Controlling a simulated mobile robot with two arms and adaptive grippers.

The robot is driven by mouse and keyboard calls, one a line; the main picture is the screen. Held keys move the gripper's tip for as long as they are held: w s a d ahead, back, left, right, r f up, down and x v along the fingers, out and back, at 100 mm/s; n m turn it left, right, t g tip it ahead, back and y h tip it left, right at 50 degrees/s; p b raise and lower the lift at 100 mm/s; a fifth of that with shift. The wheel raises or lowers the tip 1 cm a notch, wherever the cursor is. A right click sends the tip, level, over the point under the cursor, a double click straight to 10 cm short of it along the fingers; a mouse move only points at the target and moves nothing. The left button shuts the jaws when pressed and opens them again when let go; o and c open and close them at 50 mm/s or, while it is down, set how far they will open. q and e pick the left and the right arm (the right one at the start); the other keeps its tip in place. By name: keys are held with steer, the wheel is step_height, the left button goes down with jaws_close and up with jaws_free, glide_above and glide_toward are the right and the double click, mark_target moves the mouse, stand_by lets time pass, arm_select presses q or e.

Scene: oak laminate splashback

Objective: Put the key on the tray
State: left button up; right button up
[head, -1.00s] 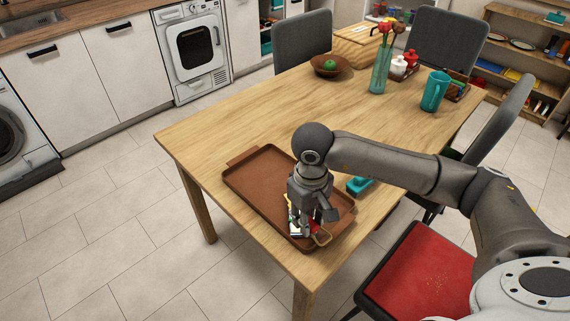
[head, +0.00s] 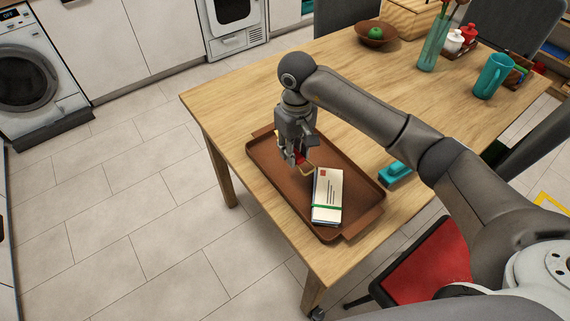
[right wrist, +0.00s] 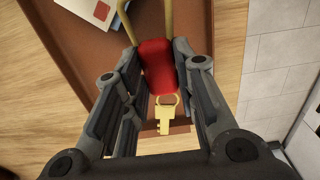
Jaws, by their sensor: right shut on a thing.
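The key (right wrist: 164,118) is gold and hangs from a red fob (right wrist: 157,66) with a brass loop. My right gripper (head: 297,158) is shut on the red fob, and the key dangles between its fingers in the right wrist view (right wrist: 158,72). In the head view the red fob (head: 299,157) shows at the fingertips, over the left end of the brown tray (head: 362,197). I cannot tell whether the key or fob touches the tray. The tray lies near the table's front corner. My left gripper is not in view.
A banded stack of envelopes (head: 328,194) lies on the tray, right of the gripper. A teal object (head: 396,172) sits beside the tray. A bowl with a green fruit (head: 376,36), a vase (head: 433,45) and a teal mug (head: 491,76) stand farther back.

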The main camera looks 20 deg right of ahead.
mark_target(284, 168)
steer(key=f, duration=0.1)
steer(key=w+a, duration=0.1)
steer(key=f+b, duration=0.1)
steer(key=shift+w+a+f, duration=0.25)
steer(key=shift+w+f, duration=0.05)
steer(key=shift+f, duration=0.05)
steer(key=f, duration=0.1)
steer(key=f+b, duration=0.1)
steer(key=f, duration=0.1)
steer(key=shift+w+a+f, duration=0.15)
steer(key=shift+a, duration=0.15)
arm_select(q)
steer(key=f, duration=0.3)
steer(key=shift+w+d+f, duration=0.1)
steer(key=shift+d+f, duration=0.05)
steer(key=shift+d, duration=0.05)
arm_select(e)
steer(key=shift+w+d+f, duration=0.1)
steer(key=shift+f, duration=0.05)
steer(key=shift+f+b, duration=0.1)
steer(key=shift+b, duration=0.3)
steer(key=o, duration=0.6)
steer(key=shift+f, duration=0.1)
steer(key=shift+c, duration=0.2)
steer(key=o, duration=0.5)
steer(key=shift+c, duration=0.2)
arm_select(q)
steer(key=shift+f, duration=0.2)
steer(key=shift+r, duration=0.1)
